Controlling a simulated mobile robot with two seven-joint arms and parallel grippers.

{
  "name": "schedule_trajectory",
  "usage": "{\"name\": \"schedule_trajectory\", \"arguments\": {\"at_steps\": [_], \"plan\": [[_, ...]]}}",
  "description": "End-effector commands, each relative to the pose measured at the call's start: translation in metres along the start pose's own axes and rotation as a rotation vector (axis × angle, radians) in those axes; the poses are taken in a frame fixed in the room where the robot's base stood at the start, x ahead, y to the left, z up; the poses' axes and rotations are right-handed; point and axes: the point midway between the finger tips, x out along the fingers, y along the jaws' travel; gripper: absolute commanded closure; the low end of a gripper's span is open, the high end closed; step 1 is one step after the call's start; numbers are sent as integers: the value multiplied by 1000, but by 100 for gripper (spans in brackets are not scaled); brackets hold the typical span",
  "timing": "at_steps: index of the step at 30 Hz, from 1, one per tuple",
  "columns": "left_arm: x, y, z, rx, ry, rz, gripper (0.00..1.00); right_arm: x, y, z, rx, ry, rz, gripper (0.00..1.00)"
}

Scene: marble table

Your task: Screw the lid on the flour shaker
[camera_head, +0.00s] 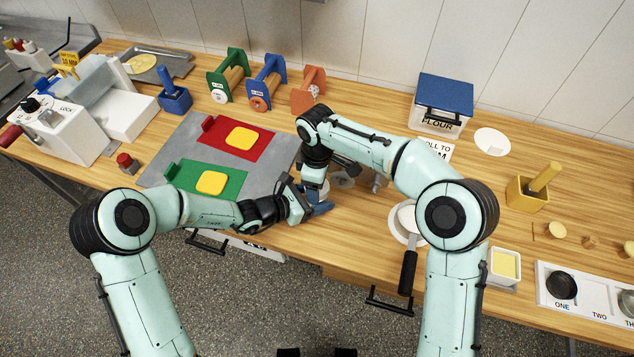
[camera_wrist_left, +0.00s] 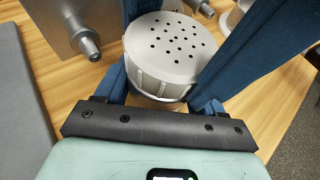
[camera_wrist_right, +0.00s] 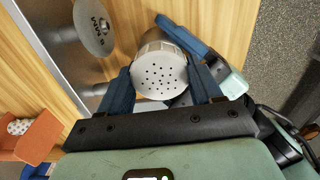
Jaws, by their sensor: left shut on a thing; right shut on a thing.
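The lid (camera_wrist_left: 170,45) is a pale grey round cap with many small holes. It sits on top of the flour shaker (camera_wrist_left: 158,88), a grey cylinder, and shows face-on in the right wrist view (camera_wrist_right: 160,78). My left gripper (camera_head: 318,207) has blue fingers shut on the shaker body from the side, near the table's front edge. My right gripper (camera_head: 316,181) comes from above, and its blue fingers are shut on the lid. Fingers of both grippers stand close together around the shaker. The seam is partly hidden, so I cannot tell how tight the lid is.
A grey mat (camera_head: 165,172) with red and green boards lies to the left. A metal block with a knob (camera_wrist_left: 88,45) stands close behind the shaker. The table's front edge is close.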

Motion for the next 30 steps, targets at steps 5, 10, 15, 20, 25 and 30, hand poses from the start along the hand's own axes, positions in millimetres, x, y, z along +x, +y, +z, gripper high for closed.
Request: {"name": "schedule_trajectory", "arguments": {"at_steps": [5, 10, 15, 20, 25, 30], "plan": [[0, 0, 0, 0, 0, 0, 100, 0, 0, 0, -2, 0, 1, 10], [0, 1, 0, -1, 0, 1, 100, 0, -1, 0, -5, 0, -3, 10], [0, 1, 0, -1, 0, 3, 100, 0, -2, -1, -7, 0, -5, 10], [0, 1, 0, -1, 0, 3, 100, -18, -3, -3, -9, 5, -3, 10], [0, 0, 0, -1, 0, 1, 100, -39, -2, -2, -8, 3, -2, 10], [0, 0, 0, 0, 0, 0, 100, -46, -1, -1, -7, 1, -2, 10]]}}
